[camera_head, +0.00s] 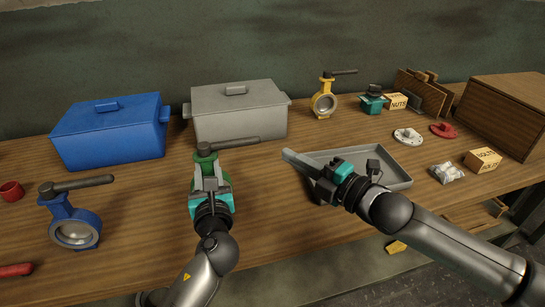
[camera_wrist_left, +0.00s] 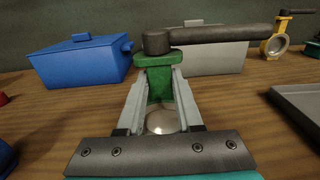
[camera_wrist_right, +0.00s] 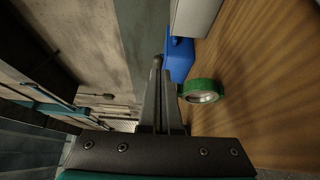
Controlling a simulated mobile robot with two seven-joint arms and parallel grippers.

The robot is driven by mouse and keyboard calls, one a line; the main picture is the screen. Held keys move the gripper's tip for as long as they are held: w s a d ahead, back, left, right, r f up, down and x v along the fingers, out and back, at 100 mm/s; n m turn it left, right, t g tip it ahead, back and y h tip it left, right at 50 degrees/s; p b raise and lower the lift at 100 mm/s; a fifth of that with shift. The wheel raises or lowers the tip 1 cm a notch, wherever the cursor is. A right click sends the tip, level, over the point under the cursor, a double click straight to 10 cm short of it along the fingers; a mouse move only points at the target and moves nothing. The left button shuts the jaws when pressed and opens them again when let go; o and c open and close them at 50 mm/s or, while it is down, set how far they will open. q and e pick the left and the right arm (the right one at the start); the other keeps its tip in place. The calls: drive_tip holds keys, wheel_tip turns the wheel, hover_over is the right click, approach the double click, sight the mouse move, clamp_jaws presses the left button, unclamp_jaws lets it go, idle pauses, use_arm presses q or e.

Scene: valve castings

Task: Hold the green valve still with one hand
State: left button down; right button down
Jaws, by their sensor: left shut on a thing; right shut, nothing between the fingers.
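The green valve (camera_head: 206,160) stands upright on the table in front of the grey box, its dark lever pointing right. In the left wrist view, its green neck (camera_wrist_left: 159,84) sits between the two fingers. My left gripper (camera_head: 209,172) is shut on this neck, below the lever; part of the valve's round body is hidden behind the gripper. My right gripper (camera_head: 287,154) is shut and empty, to the right of the valve and over the left edge of the grey tray. In the right wrist view, the valve's green ring (camera_wrist_right: 203,84) shows just right of the shut fingers (camera_wrist_right: 159,65).
A grey tray (camera_head: 400,184) lies under my right gripper. Behind stand a blue box (camera_head: 110,140) and a grey box (camera_head: 240,122). A blue valve (camera_head: 75,230) stands at left, a yellow valve (camera_head: 324,102) at the back.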

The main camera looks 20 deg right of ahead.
use_arm(q)
drive_tip(key=shift+r, duration=0.1)
use_arm(e)
drive_tip(key=shift+s+d, duration=0.25)
drive_tip(key=shift+d, duration=0.7)
drive_tip(key=shift+s+d, duration=0.25)
drive_tip(key=shift+d, duration=0.7)
use_arm(q)
drive_tip(key=shift+c, duration=2.4)
unclamp_jaws()
